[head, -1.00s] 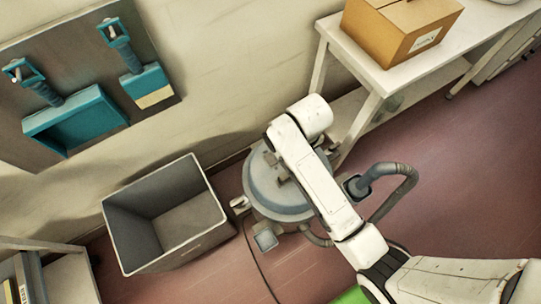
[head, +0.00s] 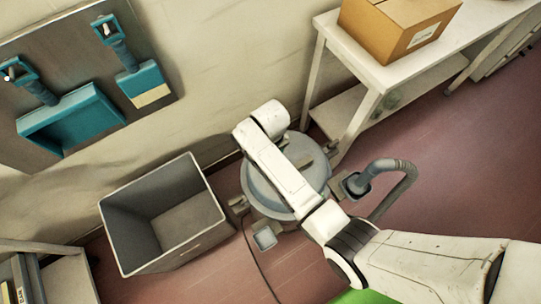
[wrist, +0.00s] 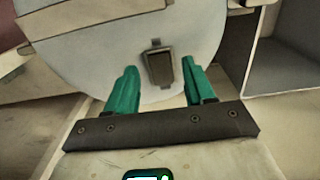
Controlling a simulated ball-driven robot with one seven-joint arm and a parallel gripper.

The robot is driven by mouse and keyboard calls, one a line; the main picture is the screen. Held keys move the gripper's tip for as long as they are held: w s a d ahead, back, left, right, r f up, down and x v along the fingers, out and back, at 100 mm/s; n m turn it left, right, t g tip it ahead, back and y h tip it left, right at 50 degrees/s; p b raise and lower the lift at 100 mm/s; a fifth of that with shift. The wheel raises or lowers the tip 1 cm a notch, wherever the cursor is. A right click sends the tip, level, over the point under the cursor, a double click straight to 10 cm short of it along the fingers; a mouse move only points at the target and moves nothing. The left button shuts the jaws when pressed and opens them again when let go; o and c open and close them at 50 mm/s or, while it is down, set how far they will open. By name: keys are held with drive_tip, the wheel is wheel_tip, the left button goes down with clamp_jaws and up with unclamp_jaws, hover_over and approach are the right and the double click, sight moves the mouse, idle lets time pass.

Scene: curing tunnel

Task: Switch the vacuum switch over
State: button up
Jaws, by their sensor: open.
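The vacuum (head: 256,190) is a round grey canister on the floor, partly covered by my arm in the head view. Its pale grey top (wrist: 90,62) fills the upper part of the wrist view. A dark rectangular piece in a small frame, which looks like the vacuum switch (wrist: 160,69), sits near the rim of that top. My gripper (wrist: 159,72) has its two green fingers apart, one on each side of the switch in the picture, with nothing between them held. I cannot tell the gap from fingertips to switch. In the head view my arm hides the gripper and switch.
A grey open bin (head: 165,215) stands left of the vacuum. A white table (head: 385,72) with a cardboard box (head: 400,32) is at upper right. A grey hose (head: 398,185) curves out on the vacuum's right. Teal dustpans (head: 70,122) hang on the wall.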

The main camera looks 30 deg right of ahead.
drive_tip(key=shift+f, duration=0.8)
drive_tip(key=shift+c, duration=0.2)
clamp_jaws()
drive_tip(key=shift+w+r+g, duration=0.1)
drive_tip(key=shift+w+g, duration=0.1)
drive_tip(key=shift+g, duration=0.2)
drive_tip(key=shift+w+g+b, duration=0.2)
drive_tip(key=shift+g+b, duration=0.1)
drive_tip(key=shift+g, duration=0.8)
drive_tip(key=shift+o, duration=0.2)
unclamp_jaws()
drive_tip(key=shift+r, duration=0.1)
